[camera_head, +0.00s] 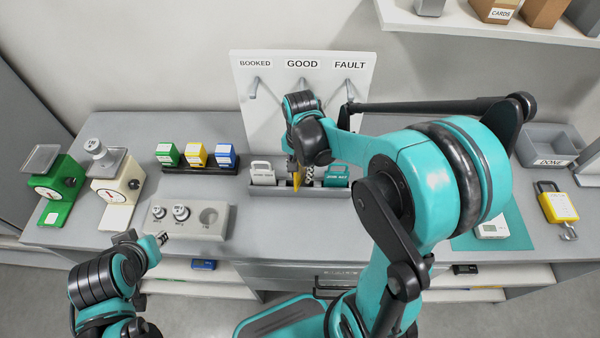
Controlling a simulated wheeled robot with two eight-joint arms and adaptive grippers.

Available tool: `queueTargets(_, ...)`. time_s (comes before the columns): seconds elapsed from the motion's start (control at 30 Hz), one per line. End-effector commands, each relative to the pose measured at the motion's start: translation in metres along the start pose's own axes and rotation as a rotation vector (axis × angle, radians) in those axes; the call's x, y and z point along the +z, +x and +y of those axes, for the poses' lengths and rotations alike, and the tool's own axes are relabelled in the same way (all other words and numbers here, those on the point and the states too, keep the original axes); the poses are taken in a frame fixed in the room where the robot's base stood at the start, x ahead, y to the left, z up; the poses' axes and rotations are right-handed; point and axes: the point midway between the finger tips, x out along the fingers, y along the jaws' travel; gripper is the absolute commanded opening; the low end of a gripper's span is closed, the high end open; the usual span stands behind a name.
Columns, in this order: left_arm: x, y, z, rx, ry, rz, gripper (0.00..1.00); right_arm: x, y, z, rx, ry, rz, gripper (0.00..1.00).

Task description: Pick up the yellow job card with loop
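A narrow yellow piece (296,172), likely the yellow job card, shows in the grey card tray (270,192) between a white card with a loop (262,172) and a teal card with a loop (337,176). Its loop is hidden behind my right gripper (301,160). My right gripper points down at the tray, right at the yellow piece; its fingertips are mostly hidden, so its grip cannot be told. My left gripper (158,243) is at the lower left, at the table's front edge, away from the cards. Its finger gap is not clear.
A white board (240,90) with hooks labelled BOOKED, GOOD and FAULT stands behind the tray. Left are a weight block (160,232), colored boxes (196,155), a green scale (50,190) and a white scale (118,190).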

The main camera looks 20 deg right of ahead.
Motion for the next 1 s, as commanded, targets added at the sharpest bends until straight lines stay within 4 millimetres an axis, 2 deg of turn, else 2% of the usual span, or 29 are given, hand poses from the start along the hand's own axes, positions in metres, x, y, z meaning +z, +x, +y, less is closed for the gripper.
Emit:
queueTargets(0.27,0.000,0.000,0.000,0.000,0.000,0.000,0.27,0.000,0.003,0.000,0.000,-0.001,0.000,0.31)
queueTargets(0.37,0.000,0.000,0.000,0.000,0.000,0.000,0.27,0.000,0.003,0.000,0.000,-0.001,0.000,0.05)
queueTargets(0.4,0.000,0.000,0.000,0.000,0.000,0.000,0.27,0.000,0.003,0.000,0.000,-0.001,0.000,0.00)
queueTargets(0.8,0.000,0.000,0.000,0.000,0.000,0.000,0.27,0.001,0.002,0.000,0.000,-0.001,0.000,0.00)
queueTargets(1.0,-0.004,-0.006,0.000,0.000,0.000,0.000,0.27,0.004,-0.012,0.002,0.000,-0.001,0.000,0.00)
